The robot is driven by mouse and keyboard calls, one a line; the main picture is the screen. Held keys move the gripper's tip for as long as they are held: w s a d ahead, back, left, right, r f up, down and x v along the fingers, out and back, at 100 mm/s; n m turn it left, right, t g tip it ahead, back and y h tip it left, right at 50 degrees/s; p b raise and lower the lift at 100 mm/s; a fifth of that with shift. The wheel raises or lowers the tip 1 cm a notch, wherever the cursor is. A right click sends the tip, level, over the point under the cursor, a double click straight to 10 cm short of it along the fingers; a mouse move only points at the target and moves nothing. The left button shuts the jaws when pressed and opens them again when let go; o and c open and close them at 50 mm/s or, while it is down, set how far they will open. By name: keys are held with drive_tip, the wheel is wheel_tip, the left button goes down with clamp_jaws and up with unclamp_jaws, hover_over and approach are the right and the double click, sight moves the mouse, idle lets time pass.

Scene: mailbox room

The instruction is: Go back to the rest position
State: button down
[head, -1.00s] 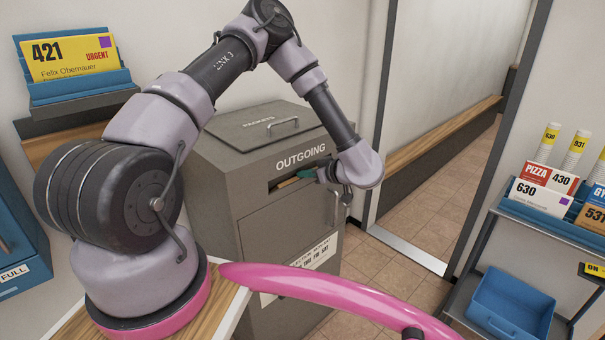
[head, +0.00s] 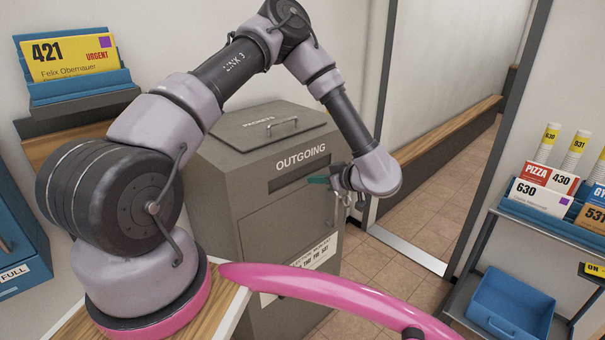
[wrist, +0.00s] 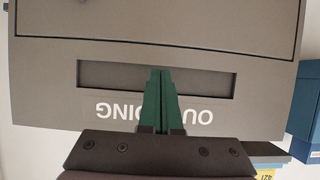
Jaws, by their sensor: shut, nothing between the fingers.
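My gripper (head: 318,180) is in front of the grey OUTGOING box (head: 225,170), just off its mail slot (head: 300,173). In the wrist view my gripper (wrist: 161,75) shows as two green fingers, closed together and empty. The dark slot (wrist: 105,75) lies behind the fingertips, with the upside-down OUTGOING lettering beside them. My arm arches from its base at the left over the box. No mail shows in the slot.
A blue holder with a yellow 421 envelope (head: 72,57) is on the left wall. A rack (head: 540,205) with mail and a blue bin (head: 510,305) stands at the right. A doorway (head: 440,130) opens behind. A pink curved bar (head: 335,290) crosses the front.

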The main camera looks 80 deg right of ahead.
drive_tip(key=s+a, duration=0.3)
drive_tip(key=s, duration=0.3)
drive_tip(key=shift+a, duration=0.35)
idle(0.8)
